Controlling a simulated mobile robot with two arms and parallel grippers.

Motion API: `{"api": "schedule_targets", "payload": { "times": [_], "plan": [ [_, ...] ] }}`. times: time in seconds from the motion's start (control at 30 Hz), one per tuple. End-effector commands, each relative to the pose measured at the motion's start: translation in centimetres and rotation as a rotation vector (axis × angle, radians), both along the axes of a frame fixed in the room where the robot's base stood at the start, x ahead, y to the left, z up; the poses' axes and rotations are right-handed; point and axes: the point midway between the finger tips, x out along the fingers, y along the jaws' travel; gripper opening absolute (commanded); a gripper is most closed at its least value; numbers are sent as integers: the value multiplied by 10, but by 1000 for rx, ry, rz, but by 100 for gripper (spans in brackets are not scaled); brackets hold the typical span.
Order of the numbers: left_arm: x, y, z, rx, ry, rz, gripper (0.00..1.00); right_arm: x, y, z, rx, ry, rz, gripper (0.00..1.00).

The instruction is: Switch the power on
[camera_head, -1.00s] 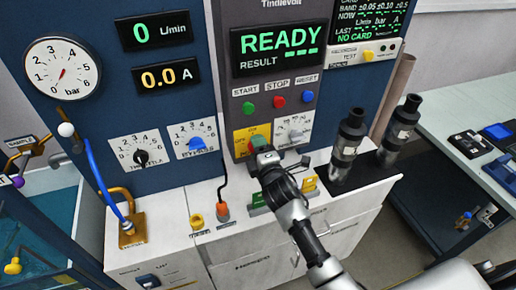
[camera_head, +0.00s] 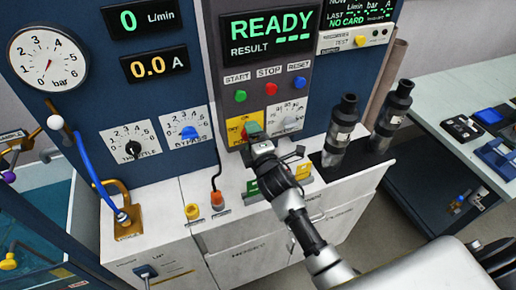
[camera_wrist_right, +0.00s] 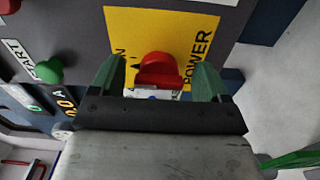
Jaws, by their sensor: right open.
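The power switch is a red knob (camera_wrist_right: 160,70) on a yellow plate (camera_wrist_right: 122,30) marked POWER, in the right wrist view. In the head view the yellow plate (camera_head: 236,125) sits below the READY display, and the knob is hidden behind my gripper. My right gripper (camera_head: 253,131) is at the plate in the head view. In the wrist view its green fingers (camera_wrist_right: 157,72) are apart, one on each side of the knob; whether they touch it I cannot tell. My left gripper is out of view.
Green start (camera_head: 241,96), red stop (camera_head: 271,89) and blue reset (camera_head: 299,83) buttons sit just above the plate. A dial (camera_head: 289,119) is right of it. Two dark cylinders (camera_head: 341,130) stand right of my arm. The READY display (camera_head: 267,35) is lit.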

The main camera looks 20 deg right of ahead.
Motion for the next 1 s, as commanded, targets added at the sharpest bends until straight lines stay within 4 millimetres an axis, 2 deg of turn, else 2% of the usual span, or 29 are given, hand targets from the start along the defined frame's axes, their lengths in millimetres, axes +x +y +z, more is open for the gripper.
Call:
{"api": "schedule_targets", "payload": {
  "times": [0.3, 0.5, 0.7, 1.0],
  "plan": [
    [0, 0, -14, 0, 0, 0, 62, -59, -2, -4, 0, 2, 1, 77],
    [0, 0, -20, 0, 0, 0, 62, -90, -3, -3, 0, 2, 0, 77],
    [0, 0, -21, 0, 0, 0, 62, -101, -4, -1, 1, 1, 0, 77],
    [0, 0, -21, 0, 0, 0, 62, -101, -4, 0, 1, 1, 0, 77]
  ]
}}
